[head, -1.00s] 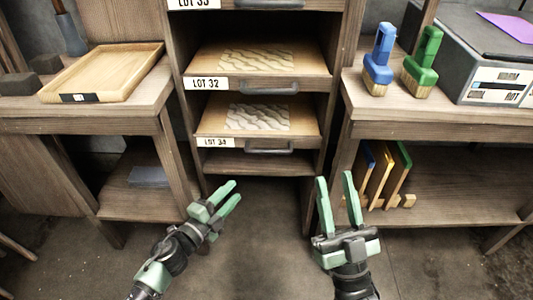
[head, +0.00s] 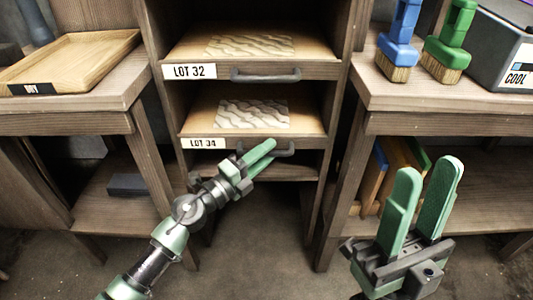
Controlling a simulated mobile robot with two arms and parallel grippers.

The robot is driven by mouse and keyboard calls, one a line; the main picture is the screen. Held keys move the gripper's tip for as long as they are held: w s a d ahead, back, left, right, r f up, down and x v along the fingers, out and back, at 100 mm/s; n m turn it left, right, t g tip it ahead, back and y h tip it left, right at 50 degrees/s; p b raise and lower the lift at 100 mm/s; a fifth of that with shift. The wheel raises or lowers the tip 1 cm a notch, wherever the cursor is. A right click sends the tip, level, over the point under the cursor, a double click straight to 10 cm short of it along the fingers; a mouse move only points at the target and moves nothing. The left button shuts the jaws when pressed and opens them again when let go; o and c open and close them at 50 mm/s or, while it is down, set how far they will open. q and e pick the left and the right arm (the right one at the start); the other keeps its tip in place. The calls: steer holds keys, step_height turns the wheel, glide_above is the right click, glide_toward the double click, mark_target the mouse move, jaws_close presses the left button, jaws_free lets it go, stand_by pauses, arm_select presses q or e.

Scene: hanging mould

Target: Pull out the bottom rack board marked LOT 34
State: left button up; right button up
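The bottom rack board marked LOT 34 (head: 195,120) sits in the lowest filled slot of the rack, with a pale rippled slab on it. Its label (head: 204,143) is on the left of the front edge. Its dark handle (head: 287,152) is partly hidden behind my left gripper (head: 273,148). The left fingers are slightly apart and point up and right, with their tips over the handle's left and middle part. I cannot tell whether they touch it. My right gripper (head: 426,170) is open and empty, in front of the right bench.
The LOT 32 board (head: 190,46) with its handle is directly above. A wooden tray marked DRY (head: 75,85) lies on the left bench. Blue (head: 398,50) and green (head: 448,45) brushes stand on the right bench beside a grey box (head: 500,60). The floor before the rack is clear.

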arm_select(q)
steer(key=shift+w+d, duration=0.1)
steer(key=shift+d, duration=0.1)
jaws_close()
stand_by(1.3)
